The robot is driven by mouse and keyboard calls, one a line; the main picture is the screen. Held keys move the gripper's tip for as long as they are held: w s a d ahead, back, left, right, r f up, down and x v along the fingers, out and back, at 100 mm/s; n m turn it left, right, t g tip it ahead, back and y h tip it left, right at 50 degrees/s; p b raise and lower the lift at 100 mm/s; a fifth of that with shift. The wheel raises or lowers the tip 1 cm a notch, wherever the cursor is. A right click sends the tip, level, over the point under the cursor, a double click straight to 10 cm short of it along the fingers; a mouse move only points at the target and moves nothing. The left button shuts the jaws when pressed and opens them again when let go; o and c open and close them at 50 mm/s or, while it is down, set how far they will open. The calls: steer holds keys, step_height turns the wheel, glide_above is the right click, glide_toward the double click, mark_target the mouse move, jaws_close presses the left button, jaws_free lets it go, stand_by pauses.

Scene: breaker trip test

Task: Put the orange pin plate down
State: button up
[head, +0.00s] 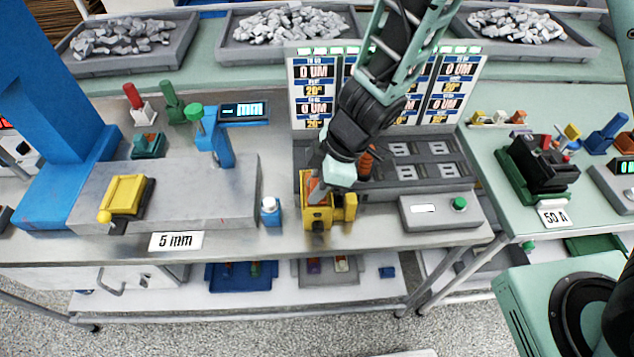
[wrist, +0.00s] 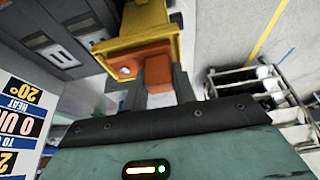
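The orange pin plate (wrist: 157,71) is between the two grey fingers of my gripper (wrist: 158,88) in the wrist view, and the fingers look shut on it. It lies against a yellow fixture (wrist: 150,25); whether it rests on the fixture or is just above it, I cannot tell. In the head view the plate (head: 314,186) is a small orange patch at my gripper (head: 317,190), which points down over the yellow fixture (head: 317,214) at the front of the bench. My fingers hide part of the plate.
A grey box with a green button (head: 459,203) stands right of the fixture, and a dark slotted tray (head: 430,172) behind it. A small blue-and-white bottle (head: 270,211) stands to the left, near a grey slab (head: 215,200) with a blue gauge. The bench's front edge is close.

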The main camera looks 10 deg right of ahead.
steer(key=o, duration=0.4)
steer(key=p+v, duration=0.5)
steer(key=v, duration=0.7)
steer(key=shift+w+r, duration=0.1)
steer(key=shift+r, duration=0.15)
